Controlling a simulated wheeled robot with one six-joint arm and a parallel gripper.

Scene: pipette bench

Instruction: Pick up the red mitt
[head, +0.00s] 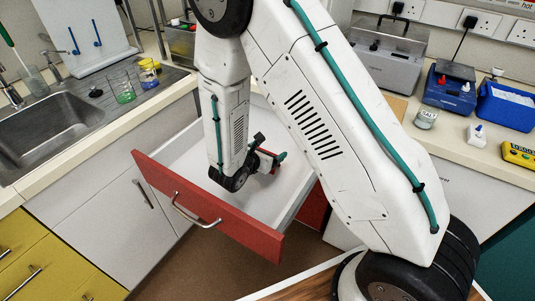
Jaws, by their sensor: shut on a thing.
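My gripper (268,159) is low inside the open drawer, just above its white floor. It is shut on a small red thing (276,169), which looks like the red mitt. Only a sliver of it shows by the jaws. My wrist and gripper hide the rest, so I cannot tell its full shape or whether it touches the drawer floor. The drawer (207,208) has a red front with a metal handle and is pulled out from under the counter.
A sink (55,135) with beakers (123,88) beside it is at left. A salt jar (426,118), a small white bottle (475,134), blue devices (448,92) and a yellow device (519,153) stand on the right counter. The drawer's walls surround my gripper.

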